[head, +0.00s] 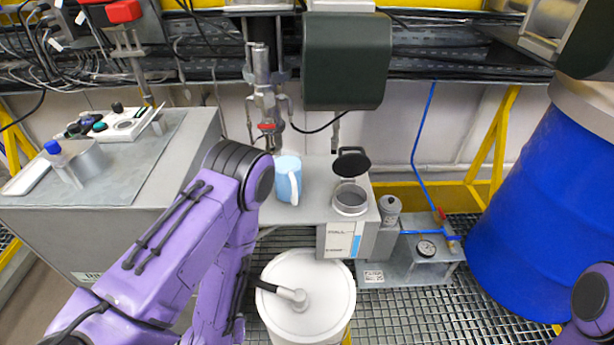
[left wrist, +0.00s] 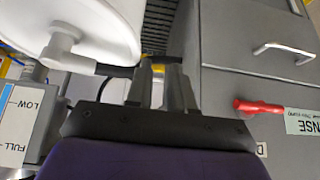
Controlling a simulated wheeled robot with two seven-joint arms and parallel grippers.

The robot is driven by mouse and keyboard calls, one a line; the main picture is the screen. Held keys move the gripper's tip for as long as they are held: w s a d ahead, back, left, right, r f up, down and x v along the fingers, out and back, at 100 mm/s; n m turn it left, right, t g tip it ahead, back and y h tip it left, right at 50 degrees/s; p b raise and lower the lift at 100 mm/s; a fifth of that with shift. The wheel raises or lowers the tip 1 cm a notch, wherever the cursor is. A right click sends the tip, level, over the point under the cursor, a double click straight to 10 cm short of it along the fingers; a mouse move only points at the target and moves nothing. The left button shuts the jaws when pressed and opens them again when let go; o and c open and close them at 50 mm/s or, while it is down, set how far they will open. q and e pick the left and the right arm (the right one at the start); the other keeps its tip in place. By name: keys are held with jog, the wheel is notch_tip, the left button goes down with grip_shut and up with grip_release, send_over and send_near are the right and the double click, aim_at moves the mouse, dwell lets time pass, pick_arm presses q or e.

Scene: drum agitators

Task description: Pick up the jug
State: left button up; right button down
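A light blue jug (head: 287,182) with a pale handle on its right side stands upright on the grey machine top in the middle of the head view. My left arm bends over to the left of the jug and its forearm hangs down, so its gripper is hidden in the head view. In the left wrist view my left gripper (left wrist: 159,88) has its two fingers a little apart with nothing between them. The jug does not show in that view. My right gripper is out of view; only a bit of that arm shows at the lower right.
An open round filling port (head: 350,199) with a raised black lid is right of the jug. A white drum (head: 305,305) stands below, also in the wrist view (left wrist: 95,25). A grey cabinet (head: 120,180), blue barrel (head: 540,200) and hanging dark green box (head: 347,60) surround the area.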

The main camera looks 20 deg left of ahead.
pick_arm(q)
jog(key=w+r+m+t+h, duration=0.15)
jog(key=w+r+t, duration=0.25)
jog(key=w, duration=0.4)
jog(key=m+t+h+b, duration=0.2)
jog(key=m+t+h, duration=0.4)
jog(key=t, duration=0.1)
send_near(294, 195)
jog(key=shift+m, duration=0.25)
jog(key=p+x, duration=0.2)
jog(key=x, duration=0.1)
jog(key=p+x, duration=0.2)
jog(key=x, duration=0.1)
jog(key=p+x, duration=0.2)
jog(key=x, duration=0.2)
jog(key=shift+w+a+f, duration=0.15)
jog(key=shift+f, duration=0.15)
jog(key=shift+w+f, duration=0.2)
jog(key=shift+w, duration=0.05)
grip_shut()
jog(key=shift+r, duration=0.1)
